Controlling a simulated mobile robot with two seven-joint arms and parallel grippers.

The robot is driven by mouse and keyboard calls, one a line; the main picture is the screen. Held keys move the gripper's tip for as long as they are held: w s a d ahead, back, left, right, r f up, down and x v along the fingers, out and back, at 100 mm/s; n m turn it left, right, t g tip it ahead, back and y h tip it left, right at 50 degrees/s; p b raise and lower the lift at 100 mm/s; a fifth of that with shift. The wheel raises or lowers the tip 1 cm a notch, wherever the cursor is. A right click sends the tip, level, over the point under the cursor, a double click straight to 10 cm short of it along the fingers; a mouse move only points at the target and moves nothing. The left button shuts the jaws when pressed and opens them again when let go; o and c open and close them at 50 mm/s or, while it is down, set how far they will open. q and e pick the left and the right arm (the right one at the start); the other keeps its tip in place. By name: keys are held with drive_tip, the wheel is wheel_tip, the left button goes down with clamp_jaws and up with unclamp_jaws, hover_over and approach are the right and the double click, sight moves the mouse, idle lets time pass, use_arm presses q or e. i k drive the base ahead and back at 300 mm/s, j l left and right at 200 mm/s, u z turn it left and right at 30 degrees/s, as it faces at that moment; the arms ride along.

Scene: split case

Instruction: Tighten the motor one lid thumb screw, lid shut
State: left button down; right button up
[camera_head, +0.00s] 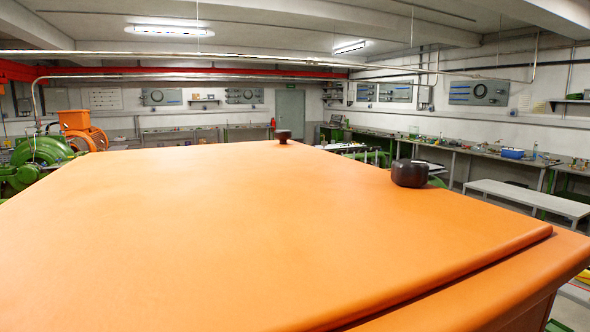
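A large orange lid (230,230) fills the lower part of the head view and lies flat on an orange case. A dark round thumb screw (409,173) stands on the lid near its right edge. A second, smaller-looking dark knob (283,137) stands at the lid's far edge. I cannot tell from this view how tight either one is. Neither of my grippers is in view.
The orange case rim (500,285) runs below the lid's front right edge. Green machinery (40,155) and an orange motor-like unit (82,130) stand at the left. A grey bench (530,196) stands at the right, with workbenches along the walls.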

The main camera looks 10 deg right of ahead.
sight(404, 172)
drive_tip(key=i+l+u, duration=0.1)
drive_tip(key=l+u, duration=0.65)
drive_tip(key=l, duration=0.2)
drive_tip(key=l+u, duration=0.4)
drive_tip(key=k+l+u, duration=0.15)
drive_tip(key=l+u, duration=0.2)
drive_tip(key=l, duration=0.2)
drive_tip(key=k+l+u, duration=0.15)
drive_tip(key=l+u, duration=0.25)
drive_tip(key=k+l+u, duration=0.35)
drive_tip(key=i+l, duration=0.1)
drive_tip(key=l, duration=0.05)
